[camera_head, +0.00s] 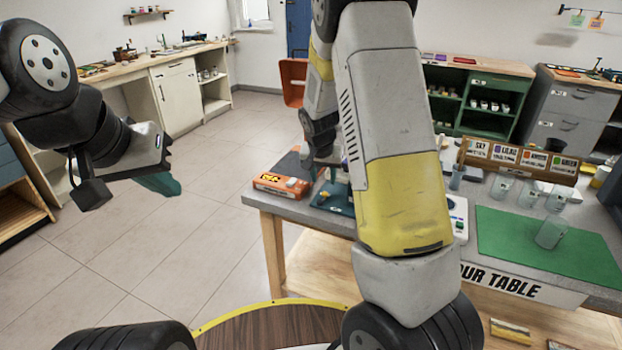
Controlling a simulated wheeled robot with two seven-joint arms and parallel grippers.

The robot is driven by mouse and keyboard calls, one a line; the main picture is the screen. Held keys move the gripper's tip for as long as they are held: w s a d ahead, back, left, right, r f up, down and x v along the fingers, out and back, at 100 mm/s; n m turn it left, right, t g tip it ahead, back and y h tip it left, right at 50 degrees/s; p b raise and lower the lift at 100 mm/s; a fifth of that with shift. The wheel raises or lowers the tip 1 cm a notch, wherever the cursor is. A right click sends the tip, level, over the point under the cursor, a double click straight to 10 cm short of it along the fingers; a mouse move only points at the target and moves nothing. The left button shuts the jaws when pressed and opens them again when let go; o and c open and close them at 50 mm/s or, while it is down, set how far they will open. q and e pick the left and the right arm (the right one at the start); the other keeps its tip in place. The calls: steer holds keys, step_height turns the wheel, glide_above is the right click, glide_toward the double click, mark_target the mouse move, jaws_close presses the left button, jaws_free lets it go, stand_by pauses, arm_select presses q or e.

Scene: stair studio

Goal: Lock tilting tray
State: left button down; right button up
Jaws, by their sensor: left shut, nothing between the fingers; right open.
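A small dark teal piece (333,200) lies on the grey work table behind my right arm. It may be the tilting tray, but my arm covers much of it, and no lock or catch shows. My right gripper (318,170) reaches down over the table's left part, close to this piece. Its fingers are small and partly hidden, and I cannot tell whether they touch anything. My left gripper (165,172) hangs over open floor at the left, shut and empty, with teal at its tip, well away from the table.
An orange box (282,187) sits at the table's left edge. A white device (458,215) stands right of my arm. A green mat (550,240) bears a clear cup (551,231). More cups and a label board (520,158) stand behind. The floor at left is clear.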

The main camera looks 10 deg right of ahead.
mark_target(325, 193)
steer(key=x, duration=0.7)
steer(key=shift+w+f, duration=0.1)
steer(key=shift+f, duration=0.2)
jaws_close()
